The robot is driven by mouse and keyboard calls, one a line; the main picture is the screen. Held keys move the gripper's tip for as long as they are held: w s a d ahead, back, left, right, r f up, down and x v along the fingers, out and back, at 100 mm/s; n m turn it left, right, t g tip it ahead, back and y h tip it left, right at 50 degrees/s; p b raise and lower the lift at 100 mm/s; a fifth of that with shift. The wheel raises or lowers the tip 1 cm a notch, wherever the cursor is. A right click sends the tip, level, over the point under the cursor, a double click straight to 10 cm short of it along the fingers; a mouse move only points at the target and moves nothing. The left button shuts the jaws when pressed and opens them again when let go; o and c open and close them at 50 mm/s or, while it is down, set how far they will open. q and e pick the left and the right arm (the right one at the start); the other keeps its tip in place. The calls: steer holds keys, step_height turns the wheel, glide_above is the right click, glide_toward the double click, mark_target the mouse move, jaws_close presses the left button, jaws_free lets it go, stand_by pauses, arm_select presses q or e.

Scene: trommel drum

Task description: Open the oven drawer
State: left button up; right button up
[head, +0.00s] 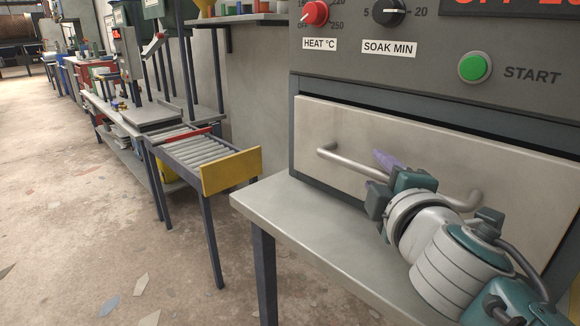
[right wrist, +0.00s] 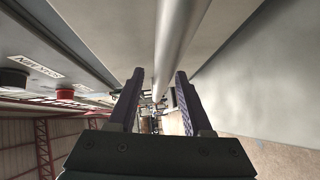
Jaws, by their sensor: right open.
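The oven drawer (head: 350,125) is a pale, flat front panel below the control panel in the head view. A dark gap runs along its top edge. Its handle (head: 345,163) is a pale metal bar with a bent end at each side. My right gripper (head: 384,165) is at the middle of the bar, with its open purple fingers pointing at the drawer front. In the right wrist view the handle bar (right wrist: 178,45) runs between the two spread fingers of the gripper (right wrist: 160,90). I cannot tell whether either finger touches the bar. My left gripper is out of view.
A grey table (head: 290,208) stands below the drawer, under my right arm. The oven's red knob (head: 316,12), black knob (head: 388,11) and green start button (head: 474,67) sit above. A roller table with a yellow end plate (head: 230,170) stands left. The floor at left is open.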

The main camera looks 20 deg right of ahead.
steer(key=shift+c, duration=0.4)
jaws_close()
stand_by(1.0)
